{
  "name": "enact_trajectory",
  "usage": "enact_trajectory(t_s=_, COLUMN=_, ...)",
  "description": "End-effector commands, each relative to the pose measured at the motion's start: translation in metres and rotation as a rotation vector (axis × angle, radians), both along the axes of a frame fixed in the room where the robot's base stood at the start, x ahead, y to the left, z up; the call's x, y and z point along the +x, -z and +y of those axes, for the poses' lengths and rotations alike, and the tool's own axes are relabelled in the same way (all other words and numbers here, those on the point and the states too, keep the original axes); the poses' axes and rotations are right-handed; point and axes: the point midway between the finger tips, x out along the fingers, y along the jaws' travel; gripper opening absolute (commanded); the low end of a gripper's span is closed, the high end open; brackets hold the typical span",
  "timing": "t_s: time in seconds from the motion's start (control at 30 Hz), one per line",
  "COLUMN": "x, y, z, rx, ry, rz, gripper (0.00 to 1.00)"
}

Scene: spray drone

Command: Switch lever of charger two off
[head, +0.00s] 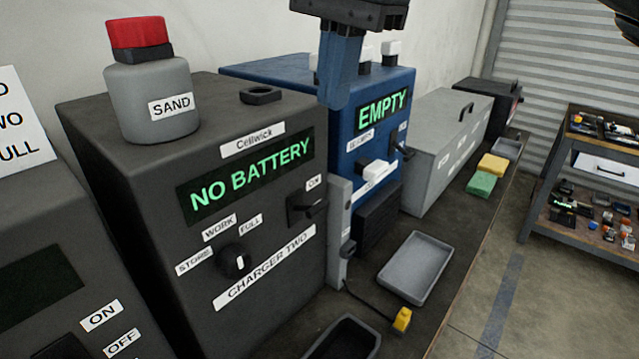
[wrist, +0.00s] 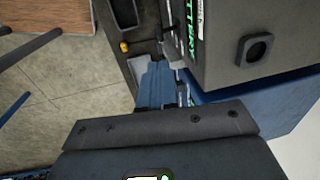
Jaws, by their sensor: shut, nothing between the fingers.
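Charger two (head: 165,235) is the black box in the middle left of the head view. Its green display (head: 250,178) reads NO BATTERY. Its black lever (head: 308,208) sits at the right of the front face, just below an ON label (head: 314,182). I cannot tell its exact setting, and no OFF label shows beside it. My gripper (head: 336,102) has blue fingers pointing down. It is shut and empty, above and to the right of the lever, apart from it, in front of the blue box. The wrist view shows the fingers (wrist: 155,85) beside the charger's front (wrist: 183,50).
A SAND bottle (head: 155,100) with a red cap stands on charger two. A dial (head: 236,262) is left of the lever. A blue EMPTY box (head: 275,68) stands behind at right. A grey tray (head: 415,268) and yellow plug (head: 402,319) lie on the bench.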

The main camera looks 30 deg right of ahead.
Motion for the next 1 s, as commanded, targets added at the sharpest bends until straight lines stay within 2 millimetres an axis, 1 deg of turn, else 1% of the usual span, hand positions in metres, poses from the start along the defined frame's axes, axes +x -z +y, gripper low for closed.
enact_trajectory(t_s=0.3, x=0.0, y=0.0, z=0.0, rx=-0.001, ry=0.0, rz=0.0, gripper=0.0)
enact_trajectory(t_s=0.47, x=0.001, y=0.01, z=0.0, rx=0.0, ry=0.0, rz=0.002, gripper=0.0)
enact_trajectory(t_s=0.57, x=0.003, y=0.024, z=0.002, rx=0.002, ry=-0.001, rz=0.004, gripper=0.0)
enact_trajectory(t_s=0.9, x=0.013, y=0.089, z=0.005, rx=0.003, ry=-0.001, rz=0.004, gripper=0.0)
enact_trajectory(t_s=1.0, x=0.015, y=0.106, z=0.006, rx=0.003, ry=-0.001, rz=0.004, gripper=0.0)
